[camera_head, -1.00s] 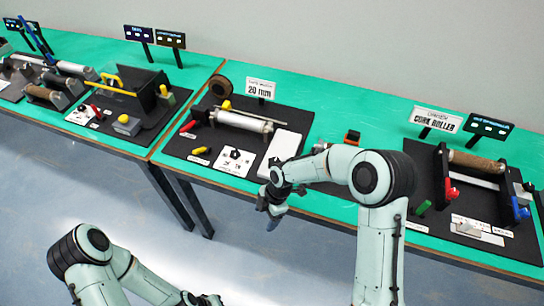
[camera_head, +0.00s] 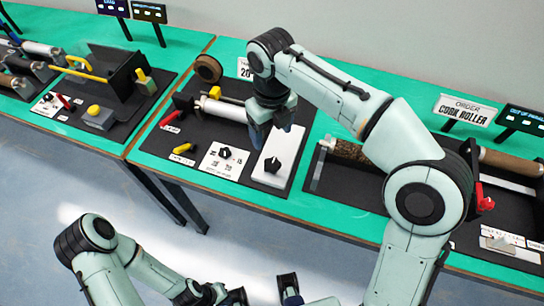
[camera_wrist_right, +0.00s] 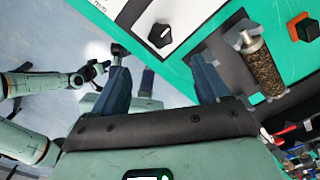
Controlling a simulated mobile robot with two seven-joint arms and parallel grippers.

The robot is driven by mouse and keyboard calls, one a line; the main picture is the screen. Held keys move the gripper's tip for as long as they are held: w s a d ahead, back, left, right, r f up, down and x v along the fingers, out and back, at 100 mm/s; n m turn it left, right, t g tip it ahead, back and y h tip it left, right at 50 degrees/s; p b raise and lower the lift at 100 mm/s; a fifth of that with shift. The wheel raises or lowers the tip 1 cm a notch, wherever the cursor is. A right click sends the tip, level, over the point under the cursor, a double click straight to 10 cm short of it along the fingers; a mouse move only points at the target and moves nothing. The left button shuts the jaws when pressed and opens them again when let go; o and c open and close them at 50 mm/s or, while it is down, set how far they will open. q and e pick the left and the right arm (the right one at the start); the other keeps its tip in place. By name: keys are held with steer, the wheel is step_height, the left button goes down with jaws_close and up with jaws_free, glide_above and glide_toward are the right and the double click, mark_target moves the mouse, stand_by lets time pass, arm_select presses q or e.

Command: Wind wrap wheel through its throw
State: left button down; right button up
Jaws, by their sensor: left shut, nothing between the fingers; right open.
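A black knob (camera_head: 272,165) stands on a white panel (camera_head: 262,182) at the right of the middle station; it also shows in the right wrist view (camera_wrist_right: 160,35). A second black knob (camera_head: 225,153) sits on a marked white card. I cannot tell which part is called the wrap wheel. My right gripper (camera_head: 270,135) is open and empty, pointing down above the back of the white panel, apart from the knob. Its fingers frame the lower part of the right wrist view (camera_wrist_right: 160,85). My left gripper (camera_head: 290,284) is shut and empty, low in front of the table.
A yellow handle (camera_head: 182,148) and a red lever (camera_head: 172,117) sit left of the knobs. A speckled roller (camera_head: 348,152) lies to the right, partly behind my right arm; it shows in the right wrist view (camera_wrist_right: 264,70). A cork roller sign (camera_head: 465,110) stands further right.

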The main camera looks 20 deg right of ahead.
mark_target(272, 163)
step_height(272, 163, down, 12)
steer(key=b, duration=0.2)
steer(key=shift+r+b, duration=0.15)
steer(key=shift+b, duration=0.2)
steer(key=shift+f, duration=0.65)
steer(key=c, duration=1)
